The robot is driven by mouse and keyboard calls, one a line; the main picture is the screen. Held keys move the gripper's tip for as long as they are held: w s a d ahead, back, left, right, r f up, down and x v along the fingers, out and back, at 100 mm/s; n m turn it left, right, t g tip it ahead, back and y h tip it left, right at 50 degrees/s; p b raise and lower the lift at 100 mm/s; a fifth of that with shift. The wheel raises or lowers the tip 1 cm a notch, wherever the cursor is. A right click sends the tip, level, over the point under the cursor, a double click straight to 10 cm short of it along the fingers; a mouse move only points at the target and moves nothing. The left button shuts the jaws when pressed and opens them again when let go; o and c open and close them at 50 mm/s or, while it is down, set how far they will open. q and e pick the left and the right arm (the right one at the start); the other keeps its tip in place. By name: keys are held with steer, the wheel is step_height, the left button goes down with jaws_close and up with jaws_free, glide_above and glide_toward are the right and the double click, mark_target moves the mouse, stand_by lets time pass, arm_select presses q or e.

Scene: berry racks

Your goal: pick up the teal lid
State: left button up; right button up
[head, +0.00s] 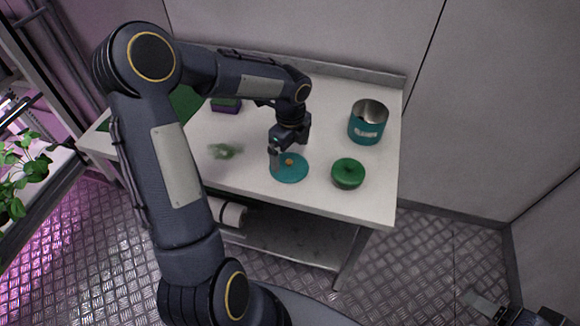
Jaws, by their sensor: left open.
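The teal lid (291,173) lies flat on the white table. It is a round disc with a small tan knob (289,162) in its middle. My left gripper (279,158) is open, with its fingers pointing down over the left side of the lid, close to the knob. I cannot tell whether a finger touches the lid. A teal pot (367,122) with a pale label stands open-topped behind and to the right of the lid. Part of my right arm shows at the bottom right corner; the state of its gripper is unclear (489,305).
A green round object (347,173) sits just right of the lid. A small leafy bit (223,151) lies to its left. A purple box with green contents (226,105) and a green mat (186,101) are farther left. The white table (330,205) is clear near its front right.

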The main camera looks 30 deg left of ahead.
mark_target(289, 162)
arm_select(q)
step_height(289, 162, down, 4)
steer(key=shift+s+a+f, duration=0.1)
steer(key=shift+s+a, duration=0.05)
steer(key=shift+c, duration=0.4)
steer(key=shift+s, duration=0.1)
steer(key=c, duration=1)
steer(key=shift+s, duration=0.1)
steer(key=shift+c, duration=0.5)
steer(key=shift+f, duration=0.1)
